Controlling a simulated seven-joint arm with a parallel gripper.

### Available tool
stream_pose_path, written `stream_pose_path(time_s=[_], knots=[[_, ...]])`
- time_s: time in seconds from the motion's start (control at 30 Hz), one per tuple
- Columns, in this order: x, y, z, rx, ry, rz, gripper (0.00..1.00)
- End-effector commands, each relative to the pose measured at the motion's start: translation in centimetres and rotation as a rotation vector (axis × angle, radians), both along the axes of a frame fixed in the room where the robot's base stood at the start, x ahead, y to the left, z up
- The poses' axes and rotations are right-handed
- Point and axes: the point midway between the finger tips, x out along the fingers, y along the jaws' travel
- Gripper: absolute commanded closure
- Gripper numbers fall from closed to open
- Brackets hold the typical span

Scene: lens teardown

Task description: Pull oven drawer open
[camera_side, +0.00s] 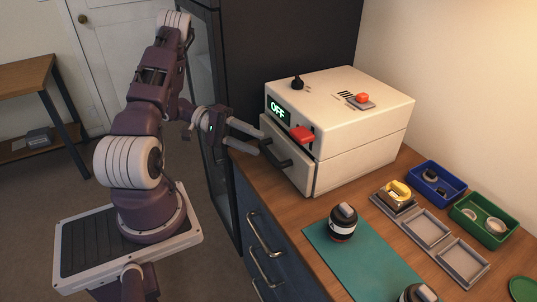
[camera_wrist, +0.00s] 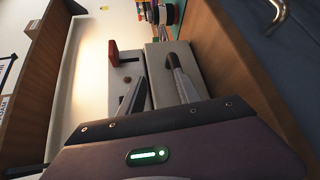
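The oven (camera_side: 355,125) is a cream box on the wooden counter with a green "OFF" display and a red lever (camera_side: 302,134) on its front. Its lower drawer (camera_side: 299,174) appears shut or nearly so, with a dark bar handle (camera_side: 279,156) across the front. My gripper (camera_side: 261,141) is open, its two fingers apart and pointing at the drawer front near the handle's left end. In the wrist view my gripper (camera_wrist: 156,72) has its fingers either side of part of the drawer front (camera_wrist: 164,88). I cannot tell whether a finger touches the handle.
A dark lens part (camera_side: 343,223) stands on the teal mat (camera_side: 375,262). Grey trays (camera_side: 463,262), a blue bin (camera_side: 437,182) and a green bin (camera_side: 484,219) sit to the right. A dark tall cabinet stands behind the gripper. Blue drawers with metal handles (camera_side: 262,238) are below the counter.

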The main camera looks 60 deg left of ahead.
Motion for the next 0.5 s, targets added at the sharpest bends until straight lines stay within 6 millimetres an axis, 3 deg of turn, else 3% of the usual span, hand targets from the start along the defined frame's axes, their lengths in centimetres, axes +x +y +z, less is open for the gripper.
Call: stream_pose_path(time_s=[0.03,0.17,0.5], knots=[[-0.5,0.9,-1.4,-0.017,-0.015,0.053,0.6],[-1.0,2.1,-3.2,-0.024,-0.045,0.126,0.6],[3.0,-2.0,-4.1,-0.023,-0.047,0.125,0.6]])
